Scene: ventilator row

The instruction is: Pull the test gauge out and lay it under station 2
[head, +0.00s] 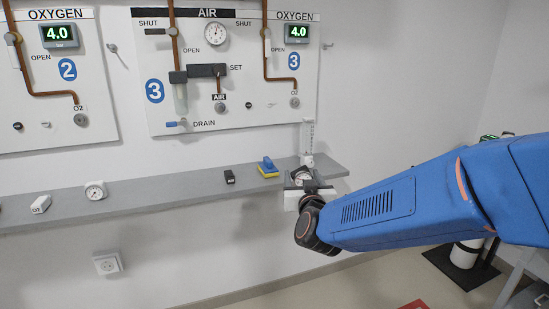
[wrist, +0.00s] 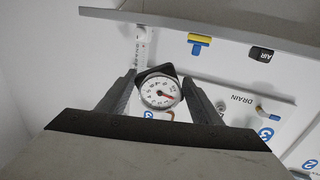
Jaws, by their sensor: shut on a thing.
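My gripper (head: 303,184) is at the right end of the grey shelf (head: 150,199), below station 3. It is shut on a round white-faced gauge (head: 301,174), which I take to be the test gauge. In the wrist view the gauge (wrist: 160,92) has a dark housing and a red needle, and sits between the two fingers (wrist: 160,88). Whether it touches the shelf I cannot tell. Station 2 is marked by a blue "2" (head: 67,70) on the left panel. A second round white gauge (head: 95,191) lies on the shelf below the right part of that panel.
A white O2 block (head: 41,204) lies left of the second gauge. A black block (head: 229,177) and a yellow-and-blue piece (head: 268,167) lie between it and my gripper. A clear upright tube (head: 307,138) stands close behind my gripper. The shelf is bare between the second gauge and the black block.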

